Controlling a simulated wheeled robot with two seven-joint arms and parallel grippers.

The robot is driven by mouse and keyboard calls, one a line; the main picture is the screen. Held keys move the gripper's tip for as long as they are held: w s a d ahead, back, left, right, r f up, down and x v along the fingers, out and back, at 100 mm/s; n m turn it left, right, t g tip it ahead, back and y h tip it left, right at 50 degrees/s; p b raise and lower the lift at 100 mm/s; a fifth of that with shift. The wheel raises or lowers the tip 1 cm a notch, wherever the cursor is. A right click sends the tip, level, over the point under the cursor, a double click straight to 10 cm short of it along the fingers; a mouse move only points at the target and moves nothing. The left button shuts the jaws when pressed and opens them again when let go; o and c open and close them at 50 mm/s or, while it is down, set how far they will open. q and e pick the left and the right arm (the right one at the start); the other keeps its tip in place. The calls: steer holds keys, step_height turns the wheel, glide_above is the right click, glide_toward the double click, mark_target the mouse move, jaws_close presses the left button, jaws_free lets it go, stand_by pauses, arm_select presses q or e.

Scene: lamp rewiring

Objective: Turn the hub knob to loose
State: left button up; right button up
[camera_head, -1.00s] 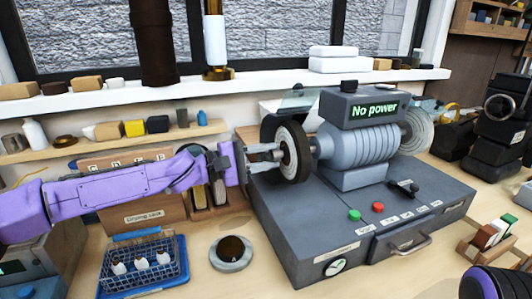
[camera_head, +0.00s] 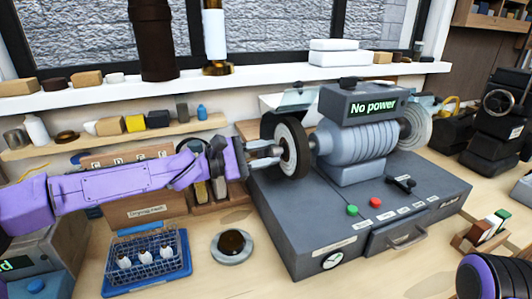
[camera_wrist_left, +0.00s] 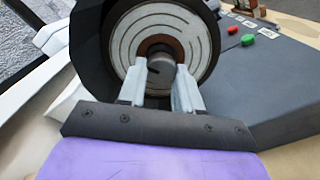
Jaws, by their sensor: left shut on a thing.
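The grinder (camera_head: 355,150) is a grey machine with a "No power" display on top. Its left wheel (camera_head: 293,148) is dark-rimmed with a pale face, which fills the top of the left wrist view (camera_wrist_left: 205,45). The hub knob (camera_wrist_left: 160,66) is a small dark round piece at the wheel's centre, ringed in brown. My left gripper (camera_head: 272,152) reaches it from the left, and its two pale fingers (camera_wrist_left: 171,82) are shut on the knob from both sides. The fingers partly hide the knob. My right gripper is not seen; only part of my right arm shows at bottom right.
Green (camera_head: 352,210) and red (camera_head: 375,202) buttons sit on the grinder's base. A blue tray with a wire basket (camera_head: 145,255) and a round dish (camera_head: 232,245) stand on the bench in front. A white shelf (camera_head: 270,77) runs behind.

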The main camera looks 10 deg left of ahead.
arm_select(q)
steer(key=o, duration=1)
steer(key=shift+o, duration=0.2)
steer(key=shift+a, duration=0.1)
steer(key=p+v, duration=0.1)
steer(key=v, duration=0.9)
steer(key=shift+s, duration=0.2)
steer(key=shift+a, duration=0.15)
